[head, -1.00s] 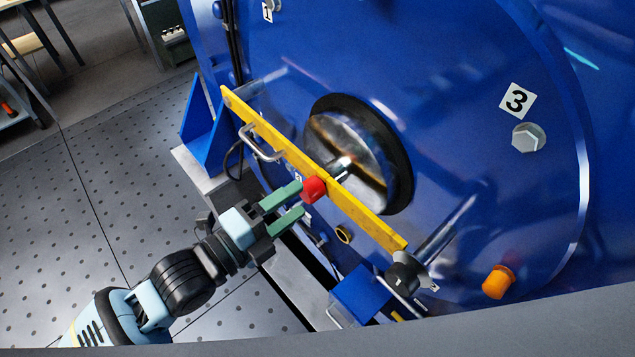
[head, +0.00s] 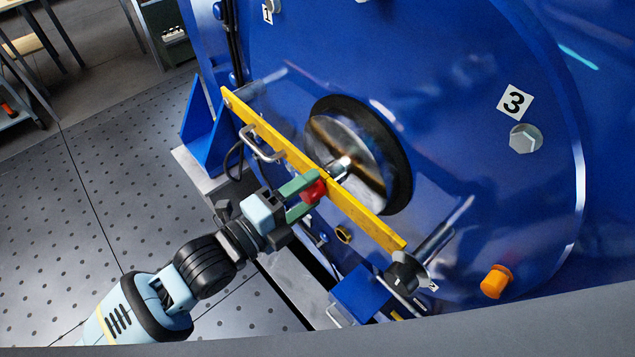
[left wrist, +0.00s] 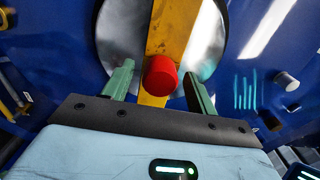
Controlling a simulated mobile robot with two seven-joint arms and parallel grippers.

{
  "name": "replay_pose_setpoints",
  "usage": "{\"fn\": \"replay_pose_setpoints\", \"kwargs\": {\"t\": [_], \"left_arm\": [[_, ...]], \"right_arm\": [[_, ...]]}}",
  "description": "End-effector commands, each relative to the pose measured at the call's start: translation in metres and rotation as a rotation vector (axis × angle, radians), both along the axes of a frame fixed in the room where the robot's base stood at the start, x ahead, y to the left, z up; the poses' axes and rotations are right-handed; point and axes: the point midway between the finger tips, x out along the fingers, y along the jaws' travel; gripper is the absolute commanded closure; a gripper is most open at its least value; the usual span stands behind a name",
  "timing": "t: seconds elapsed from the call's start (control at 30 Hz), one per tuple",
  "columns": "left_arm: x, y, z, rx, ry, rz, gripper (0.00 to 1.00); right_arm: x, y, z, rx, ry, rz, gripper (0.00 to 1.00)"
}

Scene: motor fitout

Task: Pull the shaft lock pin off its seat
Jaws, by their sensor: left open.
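The shaft lock pin shows as a red knob (head: 314,190) at the middle of the yellow bar (head: 365,217), in front of the shiny shaft end. My left gripper (head: 308,197) is open, with its green fingers on either side of the red knob. In the left wrist view the red knob (left wrist: 160,76) sits between the two fingertips, with a visible gap on each side. The yellow bar (left wrist: 172,30) runs behind it. The pin's body behind the knob is hidden. My right gripper is not in view.
The blue motor housing (head: 460,120) fills the right side. A black clamp knob (head: 405,272) is at the bar's lower end, and a metal handle (head: 262,146) stands out near its upper end. An orange cap (head: 496,281) sits lower right. The floor at left is clear.

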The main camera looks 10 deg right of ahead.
Motion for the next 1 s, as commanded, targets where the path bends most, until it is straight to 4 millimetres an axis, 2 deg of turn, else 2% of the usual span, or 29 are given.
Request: {"fn": "replay_pose_setpoints", "kwargs": {"t": [1.0], "left_arm": [[0.0, 0.0002, 0.0004, 0.0, 0.0, 0.0, 0.42]], "right_arm": [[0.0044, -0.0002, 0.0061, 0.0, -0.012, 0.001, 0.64]]}}
